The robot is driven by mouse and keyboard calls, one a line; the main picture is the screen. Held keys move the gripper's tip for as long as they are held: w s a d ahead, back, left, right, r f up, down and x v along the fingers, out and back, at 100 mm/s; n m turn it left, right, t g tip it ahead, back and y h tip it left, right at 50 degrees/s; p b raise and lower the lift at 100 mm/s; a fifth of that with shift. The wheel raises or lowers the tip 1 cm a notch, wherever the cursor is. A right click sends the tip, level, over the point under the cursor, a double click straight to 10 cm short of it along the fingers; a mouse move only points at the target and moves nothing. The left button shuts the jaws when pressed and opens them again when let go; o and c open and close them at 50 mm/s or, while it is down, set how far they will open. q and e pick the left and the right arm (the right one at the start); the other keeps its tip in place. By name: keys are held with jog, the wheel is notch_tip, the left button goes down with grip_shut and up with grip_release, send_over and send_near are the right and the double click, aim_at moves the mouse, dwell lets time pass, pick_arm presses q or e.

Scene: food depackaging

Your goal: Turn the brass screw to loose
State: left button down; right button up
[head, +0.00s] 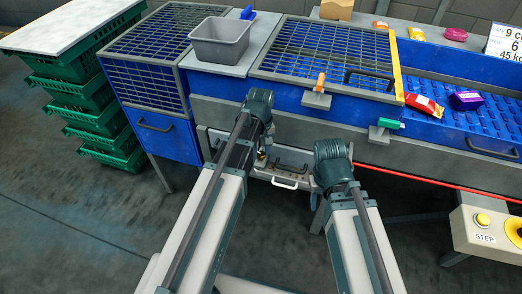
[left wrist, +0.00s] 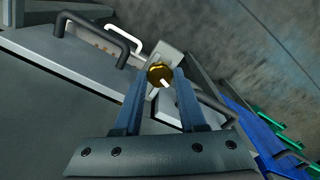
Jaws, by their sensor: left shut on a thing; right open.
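The brass screw (left wrist: 160,74) shows in the left wrist view as a round gold knob on a light grey bracket, with a pale mark on its face. My left gripper (left wrist: 161,82) is shut on it, with one blue-grey finger on each side of the knob. In the head view the screw is mostly hidden behind my left gripper (head: 261,150). My right gripper (head: 325,184) is to the right of it, in front of the machine's lower panel. Its fingers are largely hidden there, and it holds nothing that I can see.
A panel with a white handle (head: 284,184) and dark handle lies between my arms. Above are a blue mesh guard (head: 325,50), an orange-handled latch (head: 319,92) and a green-handled latch (head: 383,130). A grey bin (head: 220,40) stands on top. Green crates (head: 95,95) are at left, a STEP button box (head: 485,225) at right.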

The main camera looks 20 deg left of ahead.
aim_at(261, 153)
pick_arm(q)
jog(key=shift+n, duration=0.6)
jog(key=shift+c, duration=2.4)
grip_release()
jog(key=shift+r, duration=0.1)
notch_tip(261, 153, up, 14)
jog(key=p, duration=1.3)
jog(key=shift+f+p, duration=0.2)
jog(key=shift+p, duration=0.2)
